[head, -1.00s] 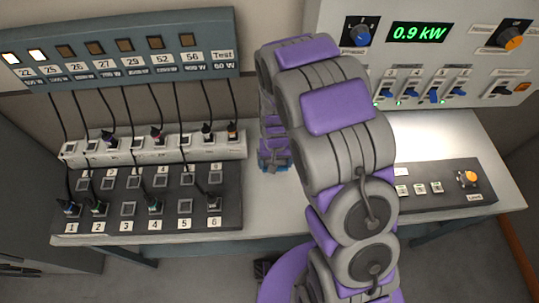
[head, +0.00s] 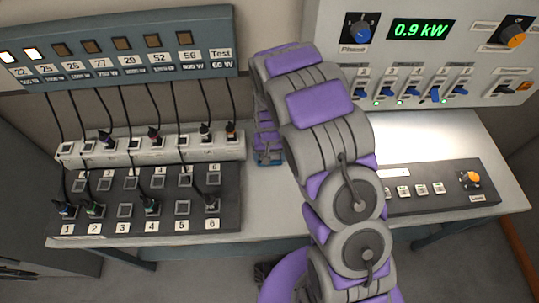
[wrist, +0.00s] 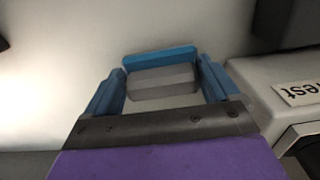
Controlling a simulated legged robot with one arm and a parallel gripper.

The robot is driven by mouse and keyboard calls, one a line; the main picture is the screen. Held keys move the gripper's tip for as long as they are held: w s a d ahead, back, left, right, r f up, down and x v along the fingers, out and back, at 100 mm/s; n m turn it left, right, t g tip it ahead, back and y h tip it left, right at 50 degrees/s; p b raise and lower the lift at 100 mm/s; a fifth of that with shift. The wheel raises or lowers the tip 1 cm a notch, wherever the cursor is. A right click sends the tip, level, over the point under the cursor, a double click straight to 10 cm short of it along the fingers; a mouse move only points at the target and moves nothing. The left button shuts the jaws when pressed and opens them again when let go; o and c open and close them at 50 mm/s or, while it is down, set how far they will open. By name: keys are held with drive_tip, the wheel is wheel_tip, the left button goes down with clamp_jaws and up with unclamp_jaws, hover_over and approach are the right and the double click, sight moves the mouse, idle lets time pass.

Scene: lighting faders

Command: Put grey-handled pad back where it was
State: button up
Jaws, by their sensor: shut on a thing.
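My gripper (wrist: 165,92) is shut on the grey-handled pad (wrist: 162,84). In the wrist view, the pad's grey handle sits between the two blue fingers, and a blue strip lies along its far side. In the head view, my gripper (head: 268,158) points down over the table, just right of the white socket strip. The pad is too small and too covered to make out there. I cannot tell whether it touches the table.
The white strip (head: 150,147) and black patch board (head: 232,190) with plugged cables stand to the left. A pale block labelled Test (wrist: 265,90) is close on the right in the wrist view. A control box (head: 440,188) sits right; a fader panel (head: 475,65) stands behind.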

sight(270, 155)
drive_tip(key=shift+d+f, duration=0.1)
drive_tip(key=o, duration=0.8)
drive_tip(key=s+d+r+p, duration=0.1)
drive_tip(key=s+d+r, duration=0.15)
drive_tip(key=r, duration=0.75)
drive_tip(key=s+d+r+p, duration=0.1)
drive_tip(key=s+r, duration=0.2)
drive_tip(key=r, duration=0.6)
drive_tip(key=shift+g, duration=0.9)
drive_tip(key=s+d+r, duration=0.2)
drive_tip(key=s+r, duration=0.2)
drive_tip(key=s, duration=0.5)
drive_tip(key=s+d+r, duration=0.2)
drive_tip(key=s+r, duration=0.2)
drive_tip(key=s, duration=0.5)
drive_tip(key=s+d+r, duration=0.2)
drive_tip(key=s+r, duration=0.2)
drive_tip(key=s, duration=0.5)
drive_tip(key=shift+s+d, duration=0.35)
drive_tip(key=shift+d, duration=0.05)
